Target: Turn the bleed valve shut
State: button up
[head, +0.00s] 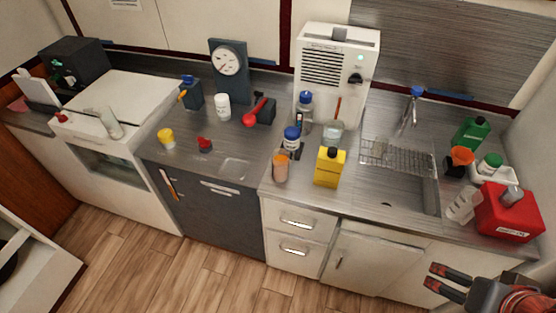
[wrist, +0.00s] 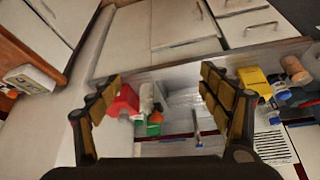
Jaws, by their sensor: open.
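Two valve-like fittings stand on the counter in the head view, and I cannot tell by any label which is the bleed valve. One is a dark block (head: 266,111) with a red lever (head: 254,113) slanting up across its left side. My gripper (head: 434,275) is open and empty at the lower right, far from both. In the wrist view my gripper (wrist: 163,78) spreads its fingers above the sink area; neither fitting is clear there.
The sink (head: 398,192) and red canister (head: 508,212) lie nearest my gripper. A yellow bottle (head: 328,168), a brown cup (head: 281,168) and blue-capped bottles stand mid-counter. A white machine (head: 336,75) stands behind. Wooden floor (head: 170,270) is clear in front of the cabinets.

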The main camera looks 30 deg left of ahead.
aim_at(189, 79)
jog(key=u, duration=1.75)
jog(key=i+j, duration=0.4)
jog(key=i, duration=0.15)
jog(key=i+j+z, duration=0.1)
jog(key=i+j, duration=0.3)
jog(key=i, duration=0.15)
